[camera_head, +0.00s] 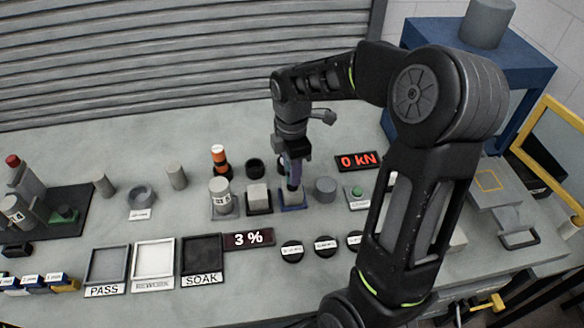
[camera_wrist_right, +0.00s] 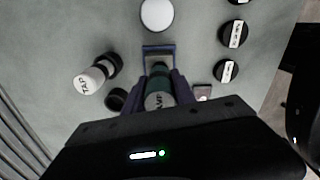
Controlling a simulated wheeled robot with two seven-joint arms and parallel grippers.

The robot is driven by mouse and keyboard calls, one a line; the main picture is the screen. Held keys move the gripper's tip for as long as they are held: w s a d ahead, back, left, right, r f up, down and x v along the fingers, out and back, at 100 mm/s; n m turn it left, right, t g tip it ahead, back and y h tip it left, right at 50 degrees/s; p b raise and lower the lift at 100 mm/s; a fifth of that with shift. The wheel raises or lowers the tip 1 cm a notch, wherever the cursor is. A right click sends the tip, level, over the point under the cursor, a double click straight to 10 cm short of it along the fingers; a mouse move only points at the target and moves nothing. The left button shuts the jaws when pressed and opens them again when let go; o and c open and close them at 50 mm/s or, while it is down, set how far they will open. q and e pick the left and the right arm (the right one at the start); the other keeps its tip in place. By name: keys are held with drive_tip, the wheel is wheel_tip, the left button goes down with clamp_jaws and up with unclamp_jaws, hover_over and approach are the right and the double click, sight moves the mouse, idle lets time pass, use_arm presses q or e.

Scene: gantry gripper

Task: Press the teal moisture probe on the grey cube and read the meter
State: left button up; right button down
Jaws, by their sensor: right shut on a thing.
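My right gripper (camera_head: 293,172) points down over a blue-edged tray (camera_head: 292,208) and is shut on the teal moisture probe. In the right wrist view the probe (camera_wrist_right: 158,82) is a teal cylinder with a pale lettered top, between the two fingers. A grey cube (camera_head: 291,196) sits in the blue-edged tray, right under the probe; the fingers partly hide it. Whether the tip touches the cube is too small to tell. My left gripper is not in view.
A paler cube (camera_head: 257,192) in a black tray stands just left. A grey cylinder (camera_head: 325,188) stands close on the right. PASS (camera_head: 107,266), white (camera_head: 153,262) and SOAK (camera_head: 201,254) trays lie in front. A 0 kN display (camera_head: 358,161) stands behind.

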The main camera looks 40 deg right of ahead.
drive_tip(key=shift+r+p, duration=2.35)
drive_tip(key=shift+r, duration=1)
drive_tip(key=shift+f, duration=0.1)
